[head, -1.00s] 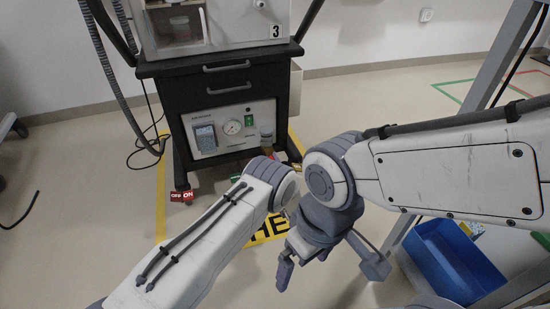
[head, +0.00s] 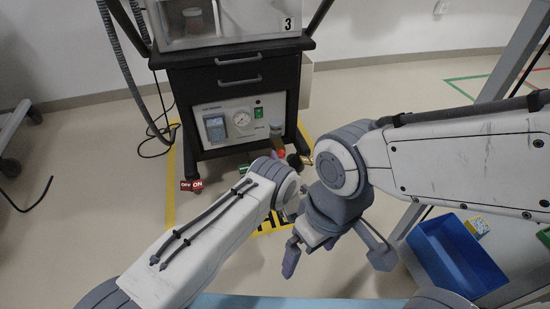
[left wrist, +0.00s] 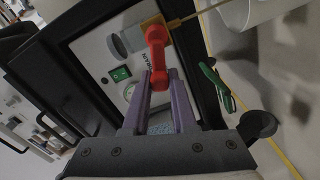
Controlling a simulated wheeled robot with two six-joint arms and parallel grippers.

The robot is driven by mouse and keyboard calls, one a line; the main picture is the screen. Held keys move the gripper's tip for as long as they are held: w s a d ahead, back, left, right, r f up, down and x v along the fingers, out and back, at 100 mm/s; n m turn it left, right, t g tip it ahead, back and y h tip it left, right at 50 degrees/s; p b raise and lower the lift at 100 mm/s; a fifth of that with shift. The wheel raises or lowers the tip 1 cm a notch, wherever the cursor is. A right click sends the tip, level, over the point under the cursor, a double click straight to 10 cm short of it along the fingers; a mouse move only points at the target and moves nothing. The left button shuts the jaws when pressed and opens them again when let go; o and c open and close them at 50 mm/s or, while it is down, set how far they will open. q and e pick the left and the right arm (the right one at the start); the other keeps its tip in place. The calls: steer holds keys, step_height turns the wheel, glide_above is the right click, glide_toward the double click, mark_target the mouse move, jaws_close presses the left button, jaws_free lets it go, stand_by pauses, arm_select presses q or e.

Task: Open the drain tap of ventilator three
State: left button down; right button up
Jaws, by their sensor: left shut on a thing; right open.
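Ventilator three (head: 228,85) is a black cart with a "3" label (head: 288,23) and a light front panel carrying a gauge. In the left wrist view, the drain tap's red handle (left wrist: 156,52) sits by a brass fitting (left wrist: 181,22), beside the panel's partly covered lettering. My left gripper (left wrist: 160,80) is shut on the lower end of this handle. In the head view, a bit of red (head: 281,153) shows low at the cart's right side, and my left gripper is mostly hidden behind my arms. My right gripper (head: 302,252) is open and empty, above the floor.
A red OFF/ON tag (head: 191,185) is at the cart's lower left. A blue bin (head: 455,255) stands at right. Hoses and cables hang left of the cart.

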arm_select(q)
steer(key=shift+f+n, duration=0.35)
steer(key=shift+n, duration=0.35)
steer(key=c, duration=0.7)
jaws_free()
steer(key=shift+a, duration=0.1)
steer(key=shift+p+v, duration=2.65)
steer(key=shift+v, duration=2.65)
